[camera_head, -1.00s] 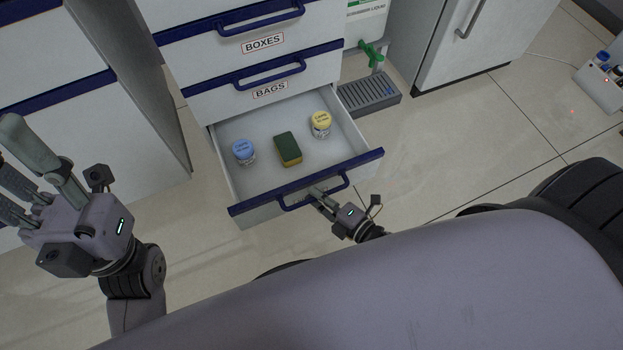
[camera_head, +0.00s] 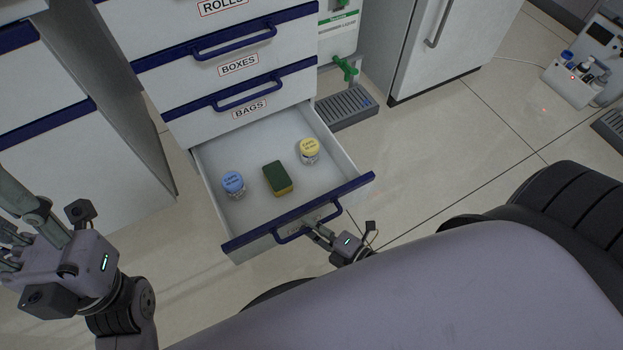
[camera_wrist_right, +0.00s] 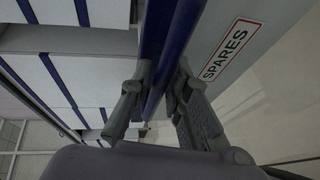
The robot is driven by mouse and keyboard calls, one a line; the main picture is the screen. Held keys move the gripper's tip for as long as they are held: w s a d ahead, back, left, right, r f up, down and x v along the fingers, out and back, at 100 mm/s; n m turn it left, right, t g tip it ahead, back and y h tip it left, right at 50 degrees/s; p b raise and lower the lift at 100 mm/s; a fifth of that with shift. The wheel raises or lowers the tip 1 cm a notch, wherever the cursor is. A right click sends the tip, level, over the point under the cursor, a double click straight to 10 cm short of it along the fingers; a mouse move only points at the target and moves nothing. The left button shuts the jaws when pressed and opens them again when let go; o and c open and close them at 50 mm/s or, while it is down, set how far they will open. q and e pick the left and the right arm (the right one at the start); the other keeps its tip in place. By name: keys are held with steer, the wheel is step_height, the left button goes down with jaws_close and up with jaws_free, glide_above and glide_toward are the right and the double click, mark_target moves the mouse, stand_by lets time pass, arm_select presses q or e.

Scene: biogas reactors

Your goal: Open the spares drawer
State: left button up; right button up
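The spares drawer (camera_head: 232,246) is the lowest of the stack and stands pulled well out, with its inside showing. Its label, reading SPARES (camera_wrist_right: 228,50), shows in the right wrist view. My right gripper (camera_head: 315,228) is at the drawer's blue handle (camera_head: 292,236). In the right wrist view the two fingers (camera_wrist_right: 158,88) lie on either side of the handle bar, closed on it. My left gripper (camera_head: 18,225) is at the left edge of the head view, away from the drawer, with its fingers apart and empty; the tips are partly cut off.
A blue-lidded jar (camera_head: 234,184), a green and yellow sponge (camera_head: 278,179) and a yellow-lidded jar (camera_head: 309,151) are in the drawer. The BAGS drawer (camera_head: 200,126) above is shut. A grey drip tray (camera_head: 346,108) stands right of the stack. Floor right of the drawer is clear.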

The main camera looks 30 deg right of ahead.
steer(key=shift+o, duration=1.3)
steer(key=shift+s, duration=0.1)
steer(key=v, duration=1.2)
